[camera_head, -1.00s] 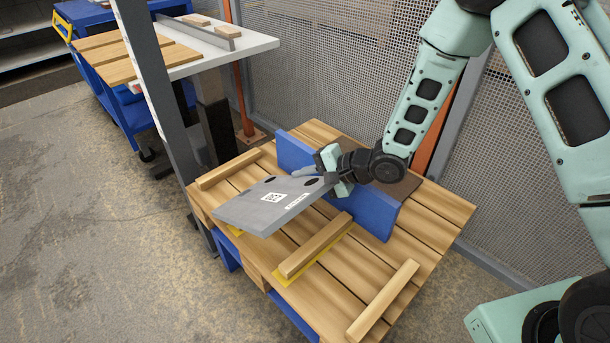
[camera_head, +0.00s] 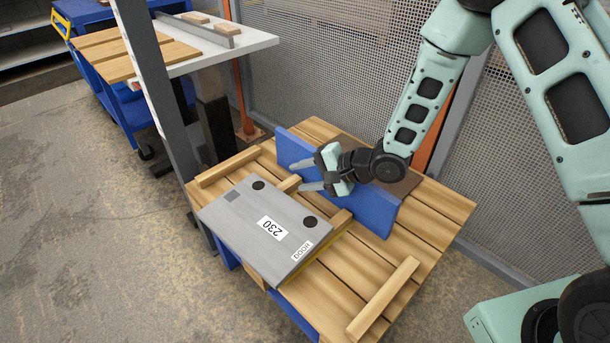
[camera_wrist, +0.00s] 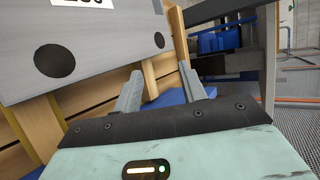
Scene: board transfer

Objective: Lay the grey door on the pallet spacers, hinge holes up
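The grey door (camera_head: 240,222) lies over the pallet spacers, on the left-hand part of the pallet (camera_head: 440,208). Two dark round holes, a "230" label and a "DOOR" label face up. Part of the middle spacer (camera_head: 340,217) shows past its right edge; contact underneath is hidden. My gripper (camera_head: 308,175) is open and empty, just behind the door's hole-side edge and apart from it. In the wrist view, both fingers (camera_wrist: 160,75) stand spread with nothing between them, and the door (camera_wrist: 105,40) with both holes shows beyond.
A blue upright panel (camera_head: 372,208) stands on the pallet close to my gripper. A left spacer (camera_head: 228,167) and a bare right spacer (camera_head: 383,298) lie on the slats. A grey post (camera_head: 158,90) rises at left; mesh fencing (camera_head: 330,70) is behind.

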